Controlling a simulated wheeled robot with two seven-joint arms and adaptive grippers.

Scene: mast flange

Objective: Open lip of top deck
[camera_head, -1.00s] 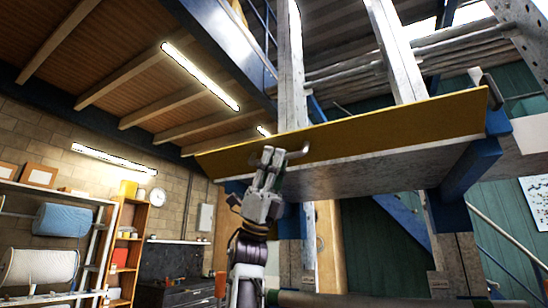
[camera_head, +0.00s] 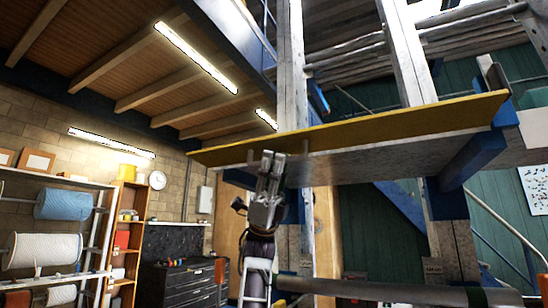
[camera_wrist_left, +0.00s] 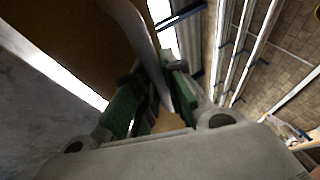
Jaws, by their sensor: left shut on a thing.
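The yellow lip (camera_head: 400,124) runs along the front edge of the top deck, above me. The grey underside of the deck (camera_head: 375,163) shows just below it. My left gripper (camera_head: 271,160) is raised at the left part of the lip. In the left wrist view, its green-padded fingers (camera_wrist_left: 150,98) are closed around a curved grey handle (camera_wrist_left: 145,40). The brown-yellow face of the lip (camera_wrist_left: 60,35) is beside the handle there. The handle is mostly hidden by the fingers in the head view. My right gripper is out of view.
Grey uprights (camera_head: 291,75) rise behind the lip. A blue bracket (camera_head: 478,152) supports the deck at right. A dark horizontal roller or bar (camera_head: 370,290) crosses low in front. Shelves with rolls (camera_head: 45,250) and a dark drawer cabinet (camera_head: 185,285) stand at left.

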